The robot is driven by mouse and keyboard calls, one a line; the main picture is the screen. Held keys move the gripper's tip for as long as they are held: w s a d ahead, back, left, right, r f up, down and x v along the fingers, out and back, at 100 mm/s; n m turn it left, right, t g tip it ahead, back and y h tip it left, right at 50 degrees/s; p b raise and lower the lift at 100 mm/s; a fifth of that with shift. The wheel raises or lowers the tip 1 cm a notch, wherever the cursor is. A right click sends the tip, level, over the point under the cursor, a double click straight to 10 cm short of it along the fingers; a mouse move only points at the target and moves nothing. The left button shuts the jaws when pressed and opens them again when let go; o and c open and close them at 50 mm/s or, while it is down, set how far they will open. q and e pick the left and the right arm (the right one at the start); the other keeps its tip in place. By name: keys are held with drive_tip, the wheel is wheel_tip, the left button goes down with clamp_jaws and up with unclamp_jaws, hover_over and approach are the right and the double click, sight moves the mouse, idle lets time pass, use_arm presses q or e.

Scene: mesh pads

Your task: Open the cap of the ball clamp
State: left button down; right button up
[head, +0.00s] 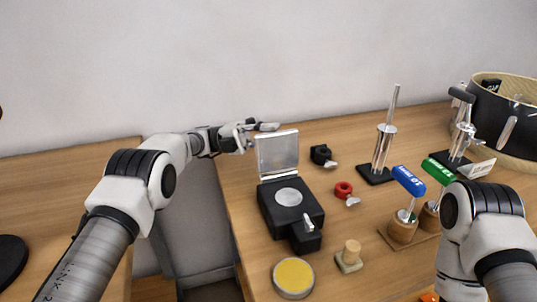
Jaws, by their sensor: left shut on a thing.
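The ball clamp looks to be the black box (290,208) on the wooden table, with a round silver disc on top and a small metal latch at its front.
A yellow-topped round tin (293,278) and a wooden knob block (350,256) are in front. A red ring (344,189) and a small black clamp (322,155) lie to the right. A gap separates the tables at left.

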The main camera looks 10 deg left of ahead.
use_arm(q)
drive_tip(key=shift+w+a+f+n+b, duration=0.1)
drive_tip(key=shift+w+f+n+b, duration=0.1)
drive_tip(key=shift+n+b, duration=0.25)
drive_tip(key=c, duration=1)
unclamp_jaws()
